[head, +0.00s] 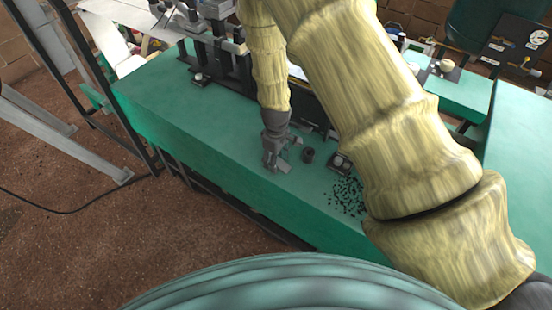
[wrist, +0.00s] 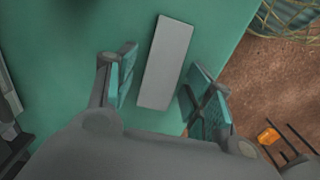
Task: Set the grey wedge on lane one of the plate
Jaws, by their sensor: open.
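The grey wedge (wrist: 166,62) lies on the green bench top in the wrist view, as a long pale grey block, slightly tilted in the picture. My gripper (wrist: 161,60) is open, with one finger to the left of the wedge and the other to the right; a gap shows on both sides. I cannot tell its height above the bench. In the head view my gripper (head: 271,166) points down near the front edge of the bench, and a small grey piece by its fingers (head: 283,165) seems to be the wedge. I cannot make out the plate or its lanes.
The green bench (head: 190,105) is clear to the left of my gripper. A small dark cylinder (head: 308,156), a dark square holder (head: 340,162) and scattered black bits (head: 347,194) are to the right. Dark machinery (head: 232,75) stands behind. The bench edge is close in front.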

